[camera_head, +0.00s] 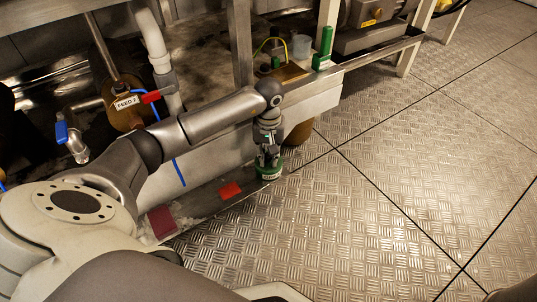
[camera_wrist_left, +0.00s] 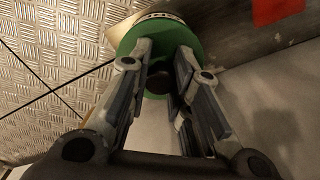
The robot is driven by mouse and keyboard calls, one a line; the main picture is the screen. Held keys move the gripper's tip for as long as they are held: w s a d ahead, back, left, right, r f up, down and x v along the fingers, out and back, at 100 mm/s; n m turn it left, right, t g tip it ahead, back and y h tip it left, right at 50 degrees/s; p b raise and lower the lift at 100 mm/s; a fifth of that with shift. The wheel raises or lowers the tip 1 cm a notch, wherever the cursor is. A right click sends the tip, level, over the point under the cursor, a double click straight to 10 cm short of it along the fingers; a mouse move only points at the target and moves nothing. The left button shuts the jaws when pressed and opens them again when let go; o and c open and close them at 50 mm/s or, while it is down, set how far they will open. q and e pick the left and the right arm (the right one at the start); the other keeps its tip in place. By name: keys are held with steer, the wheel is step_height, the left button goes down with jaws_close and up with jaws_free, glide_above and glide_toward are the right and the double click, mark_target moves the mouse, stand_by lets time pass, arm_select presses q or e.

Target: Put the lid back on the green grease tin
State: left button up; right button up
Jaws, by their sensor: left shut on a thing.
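My left gripper (camera_head: 268,160) reaches down over a round green piece, which I take for the lid (camera_head: 263,172) of the grease tin. In the left wrist view, the fingers of the gripper (camera_wrist_left: 165,60) stand on either side of a dark round knob on this green lid (camera_wrist_left: 195,42). A white label with dark marks shows at its far edge. The green piece is low, over the metal ledge by the floor. The fingers hide part of it, and I cannot tell whether the lid sits on the tin or apart from it. My right gripper is not in view.
A bright red flat piece (camera_head: 230,190) and a dark red one (camera_head: 161,222) lie left of the lid on the low ledge. A green upright object (camera_head: 322,50) and a pale cup (camera_head: 301,47) stand on the bench above. The plated floor (camera_head: 380,180) is clear to the right.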

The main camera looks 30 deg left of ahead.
arm_select(q)
steer(key=o, duration=0.9)
steer(key=shift+o, duration=0.6)
steer(key=o, duration=0.4)
steer(key=shift+r, duration=0.1)
